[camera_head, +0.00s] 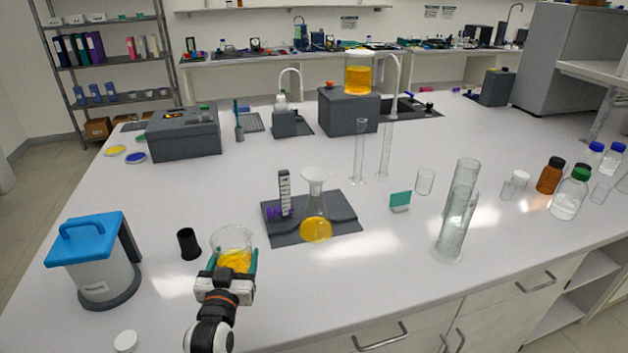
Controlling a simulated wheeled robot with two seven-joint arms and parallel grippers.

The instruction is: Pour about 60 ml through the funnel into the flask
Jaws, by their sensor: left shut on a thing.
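My left gripper (235,275) is shut on a glass beaker (231,240) that holds yellow-orange liquid. The beaker looks roughly upright, in front and to the left of the dark stand. The flask (316,212) stands on that stand (345,227), with yellow-orange liquid in its bottom. A whitish funnel (314,177) sits at the top of the flask. The beaker is apart from the funnel, to its lower left. My right gripper is not in view.
A small post with a dark scale (285,190) stands left of the flask. A black cup (188,243) and a blue-lidded container (97,262) are left of the beaker. Bare bench lies right of the beaker.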

